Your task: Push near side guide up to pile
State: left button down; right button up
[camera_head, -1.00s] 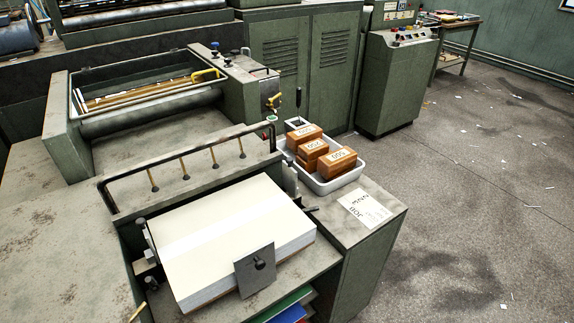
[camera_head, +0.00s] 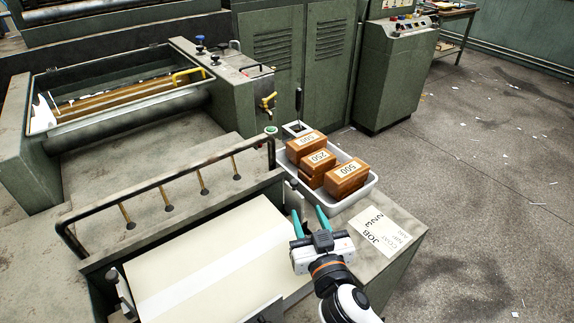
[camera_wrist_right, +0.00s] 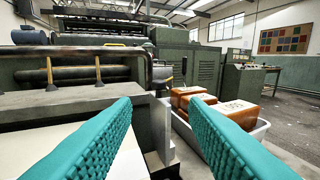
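The pile of pale sheets (camera_head: 205,262) lies on the feeder board, a lighter band across its top. A small dark metal side guide (camera_head: 120,284) stands at its left edge. At the pile's right edge near the tray, a metal upright (camera_head: 289,193) shows, partly hidden by my right gripper; I cannot tell how close it is to the sheets. My right gripper (camera_head: 309,211) has teal fingers, spread and empty, above the pile's right edge. In the right wrist view, a grey metal upright (camera_wrist_right: 158,128) shows between the fingers. My left gripper is not in view.
A job sheet (camera_head: 380,238) lies on the side table. A dark rail (camera_head: 165,180) crosses behind the pile. A grey plate (camera_head: 265,312) is at the pile's front edge.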

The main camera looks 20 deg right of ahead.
aim_at(296, 184)
jog(key=shift+w+a+r, duration=0.1)
jog(key=shift+w+r, duration=0.15)
jog(key=w, duration=0.1)
jog(key=w+p, duration=0.1)
jog(key=w, duration=0.2)
jog(key=shift+w+r, duration=0.25)
jog(key=shift+w, duration=0.15)
jog(key=w, duration=0.3)
jog(key=w+p, duration=0.1)
jog(key=w, duration=0.1)
jog(key=shift+w+d+f, duration=0.1)
jog(key=shift+d+f, duration=0.05)
jog(key=shift+d, duration=0.1)
jog(key=shift+w, duration=0.35)
jog(key=shift+c, duration=0.2)
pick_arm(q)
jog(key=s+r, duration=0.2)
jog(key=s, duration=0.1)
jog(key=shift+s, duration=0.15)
pick_arm(e)
jog(key=shift+f, duration=0.1)
grip_shut()
